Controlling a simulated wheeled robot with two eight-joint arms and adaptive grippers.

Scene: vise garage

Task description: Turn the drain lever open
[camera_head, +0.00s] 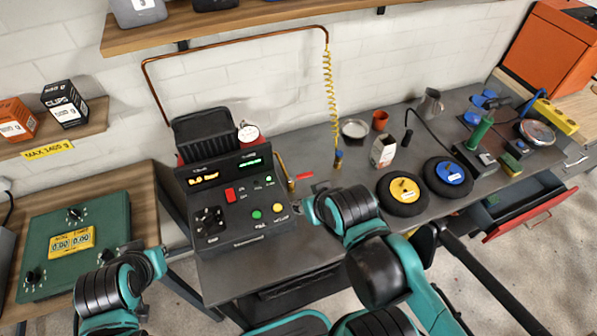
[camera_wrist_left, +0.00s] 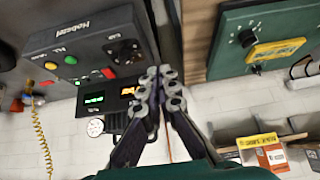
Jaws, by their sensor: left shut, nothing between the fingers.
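A small red handle (camera_head: 305,175) lies beside a short brass pipe (camera_head: 283,172) at the right rear of the dark control console (camera_head: 240,200). I cannot tell for sure whether it is the drain lever, or how it is turned. My left gripper (camera_head: 128,247) is over the gap between the green meter box and the console, well apart from the red handle. In the left wrist view my left gripper (camera_wrist_left: 160,75) is shut and empty. My right arm reaches over the bench front, right of the console. Its fingers cannot be made out clearly.
The green meter box (camera_head: 75,240) stands on the left wooden table. A yellow coiled hose (camera_head: 329,90) hangs behind the bench. Two black discs with yellow (camera_head: 404,190) and blue (camera_head: 449,173) centres lie at the right. A drawer (camera_head: 530,212) stands open there.

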